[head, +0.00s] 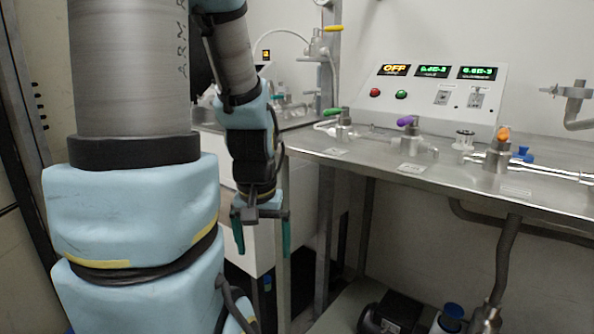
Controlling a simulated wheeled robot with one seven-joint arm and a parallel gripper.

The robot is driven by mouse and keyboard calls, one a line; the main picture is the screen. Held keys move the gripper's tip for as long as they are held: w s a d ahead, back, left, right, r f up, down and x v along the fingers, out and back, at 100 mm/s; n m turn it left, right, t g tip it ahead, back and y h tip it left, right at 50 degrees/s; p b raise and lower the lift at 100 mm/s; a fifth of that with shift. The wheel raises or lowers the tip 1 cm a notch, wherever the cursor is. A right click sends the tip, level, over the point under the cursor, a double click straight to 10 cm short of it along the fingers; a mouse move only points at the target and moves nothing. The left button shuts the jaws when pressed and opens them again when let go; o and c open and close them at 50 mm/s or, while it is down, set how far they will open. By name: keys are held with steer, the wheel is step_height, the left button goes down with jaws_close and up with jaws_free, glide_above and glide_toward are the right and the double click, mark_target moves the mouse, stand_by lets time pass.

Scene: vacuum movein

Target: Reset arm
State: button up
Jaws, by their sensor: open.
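My gripper (262,236) hangs pointing down at the end of my arm, left of the metal bench. Its two teal fingers are spread apart with nothing between them. It is below the level of the bench top, in front of a white cabinet side. My blue-padded arm fills the left of the head view and hides much of what lies behind it.
The metal bench (370,158) carries valves with green (333,111), purple (406,120) and orange (503,134) handles. A control panel (440,88) at the back reads OFF. A dark pump-like unit (390,312) and a blue-capped bottle (451,317) stand below the bench.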

step_height(320, 180, up, 21)
steer(key=p, duration=1.8)
